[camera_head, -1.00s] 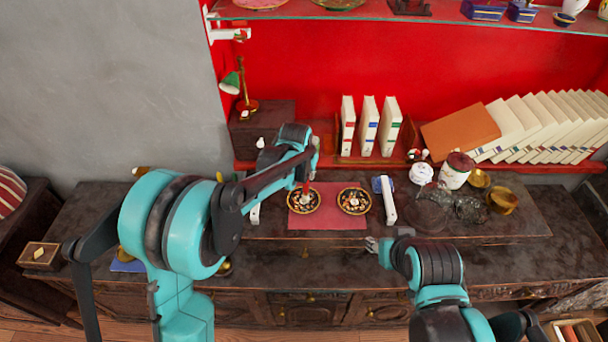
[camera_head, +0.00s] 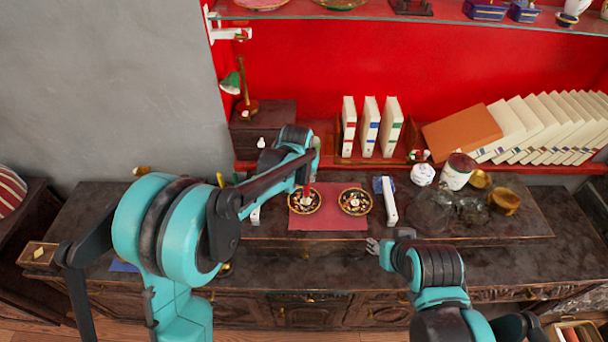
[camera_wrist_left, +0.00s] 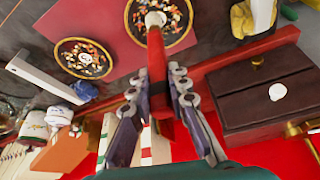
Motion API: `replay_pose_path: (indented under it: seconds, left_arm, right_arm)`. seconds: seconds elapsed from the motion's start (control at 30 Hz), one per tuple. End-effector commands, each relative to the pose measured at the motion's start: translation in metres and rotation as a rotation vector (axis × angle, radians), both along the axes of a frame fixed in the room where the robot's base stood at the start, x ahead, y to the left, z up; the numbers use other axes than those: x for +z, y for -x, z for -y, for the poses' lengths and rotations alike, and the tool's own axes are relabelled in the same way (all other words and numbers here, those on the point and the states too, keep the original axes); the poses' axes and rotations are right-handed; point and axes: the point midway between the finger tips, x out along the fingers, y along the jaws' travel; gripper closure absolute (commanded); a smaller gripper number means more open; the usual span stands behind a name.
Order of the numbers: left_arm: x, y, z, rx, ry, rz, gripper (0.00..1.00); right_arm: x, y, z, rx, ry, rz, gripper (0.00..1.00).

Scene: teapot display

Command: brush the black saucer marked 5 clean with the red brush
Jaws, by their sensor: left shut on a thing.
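Two black saucers with gold rims and coloured specks sit side by side on a red mat (camera_head: 328,222). They are the left saucer (camera_head: 304,210) and the right saucer (camera_head: 355,210); I cannot read a 5 on either. My left gripper (camera_wrist_left: 158,88) is shut on the handle of the red brush (camera_wrist_left: 157,58). The brush's pale head is over the left saucer, which is at the top of the left wrist view (camera_wrist_left: 174,36); touching cannot be told. The right saucer is left of it there (camera_wrist_left: 84,72). My right gripper (camera_head: 372,246) is open and empty before the mat.
A white holder (camera_head: 390,203) stands right of the mat. A white ball-shaped pot (camera_head: 422,175), a lidded jar (camera_head: 457,171) and brass bowls (camera_head: 504,201) are farther right. Upright books (camera_head: 369,127) stand behind. A dark wooden box (camera_head: 262,128) is at back left.

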Motion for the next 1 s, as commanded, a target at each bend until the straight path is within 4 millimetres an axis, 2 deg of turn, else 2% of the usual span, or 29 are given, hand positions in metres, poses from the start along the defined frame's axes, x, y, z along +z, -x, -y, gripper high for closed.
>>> replay_pose_path:
  seconds: [0.27, 0.8, 1.0]
  left_arm:
    - [0.006, 0.0, -0.001, 0.001, 0.0, 0.0, 1.0]
    - [0.06, 0.0, -0.001, 0.001, -0.001, 0.0, 1.0]
    - [0.06, 0.0, -0.001, 0.001, -0.001, 0.0, 1.0]
  right_arm:
    - [0.005, 0.0, 0.0, 0.0, 0.0, 0.0, 0.6]
    - [0.042, 0.0, 0.0, 0.0, 0.0, 0.0, 0.6]
    - [0.041, 0.0, 0.0, 0.0, 0.0, 0.0, 0.6]
